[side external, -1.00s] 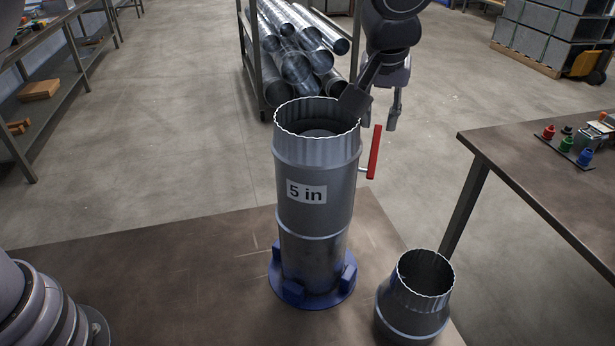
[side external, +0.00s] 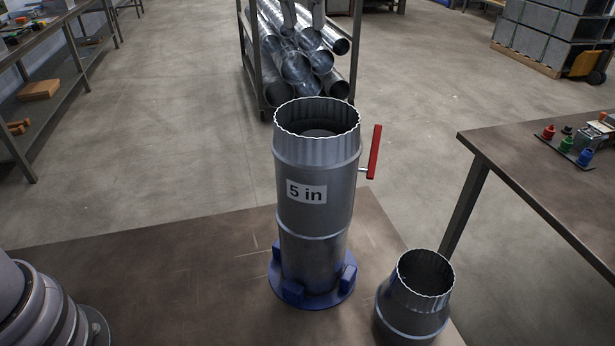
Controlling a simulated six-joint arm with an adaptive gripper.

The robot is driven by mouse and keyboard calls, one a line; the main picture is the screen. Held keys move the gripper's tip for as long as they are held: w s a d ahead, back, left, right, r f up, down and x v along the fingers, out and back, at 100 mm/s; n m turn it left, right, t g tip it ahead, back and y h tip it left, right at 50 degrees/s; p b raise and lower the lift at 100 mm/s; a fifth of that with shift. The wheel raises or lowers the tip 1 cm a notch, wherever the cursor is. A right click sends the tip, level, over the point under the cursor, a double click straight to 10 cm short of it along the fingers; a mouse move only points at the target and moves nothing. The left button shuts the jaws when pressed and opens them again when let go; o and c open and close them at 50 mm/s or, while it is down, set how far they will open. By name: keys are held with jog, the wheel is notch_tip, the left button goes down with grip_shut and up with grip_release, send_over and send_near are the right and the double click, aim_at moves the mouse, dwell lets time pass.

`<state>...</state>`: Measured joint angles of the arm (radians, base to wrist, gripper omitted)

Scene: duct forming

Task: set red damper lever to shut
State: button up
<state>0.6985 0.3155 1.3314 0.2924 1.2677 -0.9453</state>
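The red damper lever (side external: 374,152) stands nearly upright on the right side of the grey duct (side external: 314,225) marked "5 in", attached by a short pin near its lower end. Its long side runs roughly along the duct. The duct stands upright in a blue base (side external: 290,292), its crimped top rim open and a dark round surface partly visible inside. Two grey fingertips of my gripper (side external: 303,14) show at the top edge, in front of the pipe rack in the picture. They are apart with nothing visible between them, clear of the lever. The rest of my gripper is out of frame.
A shorter tapered duct piece (side external: 412,308) stands at the front right of the brown work surface (side external: 150,270). A side table (side external: 540,175) at right holds small coloured parts. A rack of pipes (side external: 300,65) stands behind. The space around the lever is clear.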

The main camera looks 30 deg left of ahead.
aim_at(376, 137)
jog(key=s+a+r, duration=0.1)
jog(key=s+a, duration=0.2)
jog(key=a, duration=0.4)
jog(key=s+a+m, duration=0.1)
jog(key=s+a, duration=0.2)
jog(key=a, duration=0.4)
jog(key=shift+r+h, duration=0.3)
jog(key=shift+r, duration=0.1)
jog(key=shift+s, duration=0.1)
